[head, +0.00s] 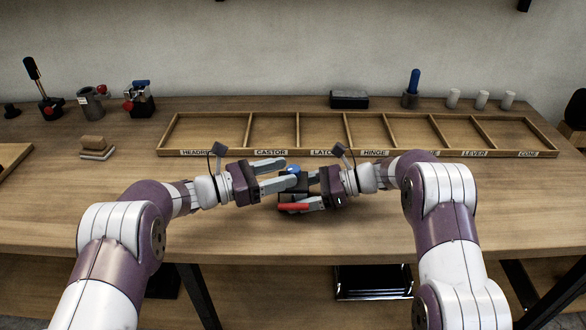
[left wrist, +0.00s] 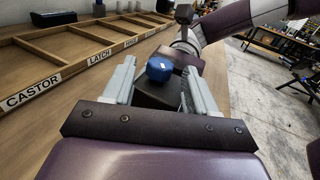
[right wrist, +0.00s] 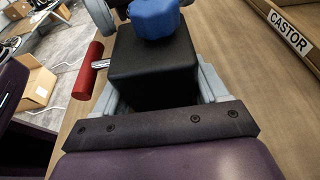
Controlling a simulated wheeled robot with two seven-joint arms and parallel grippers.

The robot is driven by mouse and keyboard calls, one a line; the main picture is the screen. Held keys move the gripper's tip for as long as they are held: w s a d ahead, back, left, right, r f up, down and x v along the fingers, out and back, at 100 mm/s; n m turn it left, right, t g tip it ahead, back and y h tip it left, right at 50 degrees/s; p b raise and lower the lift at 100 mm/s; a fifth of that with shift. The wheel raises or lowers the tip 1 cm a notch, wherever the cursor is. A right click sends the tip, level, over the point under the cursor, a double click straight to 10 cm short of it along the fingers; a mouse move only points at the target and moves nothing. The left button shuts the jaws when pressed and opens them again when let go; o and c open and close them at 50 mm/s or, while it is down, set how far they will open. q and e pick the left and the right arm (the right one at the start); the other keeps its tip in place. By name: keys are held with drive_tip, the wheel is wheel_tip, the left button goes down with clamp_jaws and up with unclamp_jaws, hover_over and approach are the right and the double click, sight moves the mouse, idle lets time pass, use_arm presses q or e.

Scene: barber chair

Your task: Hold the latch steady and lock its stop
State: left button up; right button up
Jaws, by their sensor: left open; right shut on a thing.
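The latch is a black block (right wrist: 150,72) with a blue knob (right wrist: 155,18) on top and a red-ended handle (right wrist: 88,70) on its side. In the head view its red handle (head: 293,207) shows at the front, and the grippers hide much of the block. My right gripper (head: 304,191) is shut on the block, one finger on each side. My left gripper (head: 285,172) is open, coming from the left, higher up. In the left wrist view its fingers stand either side of the blue knob (left wrist: 160,69), with gaps; I cannot tell whether they touch anything.
Behind the grippers lies a wooden tray (head: 345,152) with labelled, empty compartments. A black box (head: 349,99), a blue-handled part (head: 412,88) and white cylinders (head: 482,100) stand behind it. Several fixtures stand at the back left, and a block (head: 96,148) lies nearer. The front tabletop is clear.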

sight(293, 168)
use_arm(q)
drive_tip(key=x, duration=0.3)
drive_tip(key=shift+w+d, duration=0.1)
drive_tip(key=shift+d, duration=0.1)
drive_tip(key=c, duration=0.9)
drive_tip(key=shift+c, duration=0.2)
drive_tip(key=shift+r+m+g, duration=0.1)
drive_tip(key=shift+m+g, duration=0.2)
drive_tip(key=shift+g, duration=0.2)
drive_tip(key=m+g+h, duration=0.1)
drive_tip(key=m+g, duration=0.1)
drive_tip(key=g, duration=0.1)
drive_tip(key=shift+w+g, duration=0.1)
drive_tip(key=shift+g, duration=0.2)
drive_tip(key=shift+m+g, duration=1.6)
drive_tip(key=shift+g, duration=0.9)
